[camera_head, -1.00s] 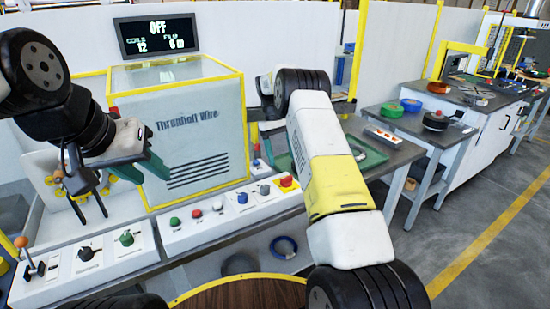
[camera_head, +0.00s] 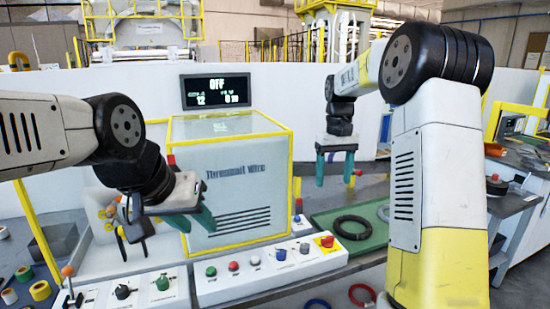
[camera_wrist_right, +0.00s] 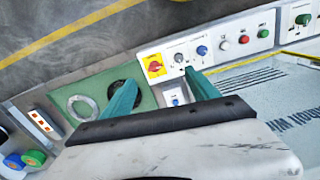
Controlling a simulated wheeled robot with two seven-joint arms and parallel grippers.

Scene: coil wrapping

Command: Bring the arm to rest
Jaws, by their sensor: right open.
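My left gripper (camera_head: 180,218) hangs at the left in the head view, in front of the clear-topped machine box. Its green fingers look apart with nothing between them. My right gripper (camera_head: 335,172) points down beyond my right arm's elbow, above the bench near the green mat. Its two green fingers are apart and empty. The right wrist view also shows these fingers (camera_wrist_right: 163,97) with clear space between them. A black ring coil (camera_head: 351,227) lies on the green mat (camera_head: 325,217), below and apart from the right gripper.
The machine box (camera_head: 240,185) and its button panel (camera_head: 270,268) stand near both arms. A screen (camera_head: 216,91) reads OFF. A grey ring (camera_wrist_right: 83,107) lies on the mat. Tape rolls (camera_head: 24,273) lie at far left. A red ring (camera_head: 362,295) and a blue ring lie low down.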

